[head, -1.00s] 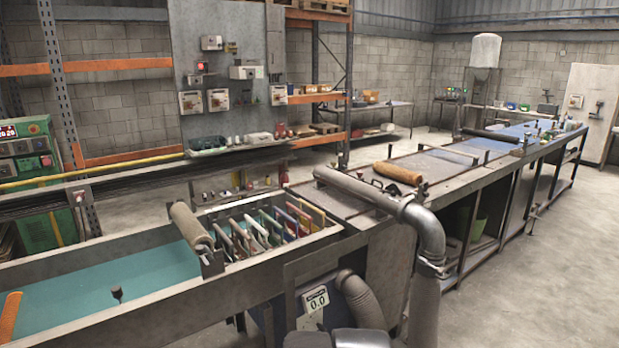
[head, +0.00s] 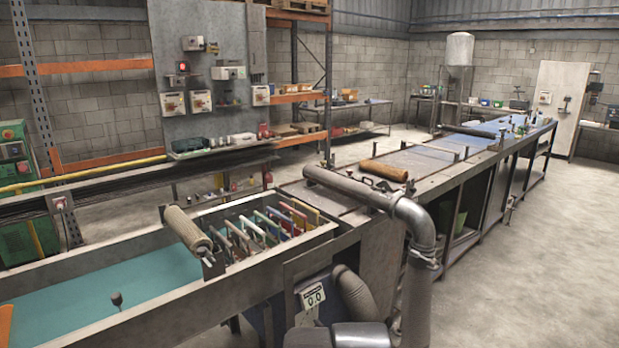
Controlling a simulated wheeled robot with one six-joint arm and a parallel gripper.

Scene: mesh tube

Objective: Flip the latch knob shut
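I cannot make out for certain which part is the latch knob. A small dark knob on a short stem (head: 117,300) stands at the near side of the trough (head: 95,283) at the left, in the head view. Whether it belongs to a latch, and whether any latch is open or shut, cannot be told. My gripper is not in view. A grey bent pipe-like form (head: 424,238) stands in front of the bench at the centre.
A bin of upright coloured-edged frames (head: 252,228) sits beside the trough. A roller (head: 187,229) lies near it. A long bench (head: 462,182) runs to the back right, with a brown roll (head: 384,170) on it. The concrete floor (head: 560,260) at the right is clear.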

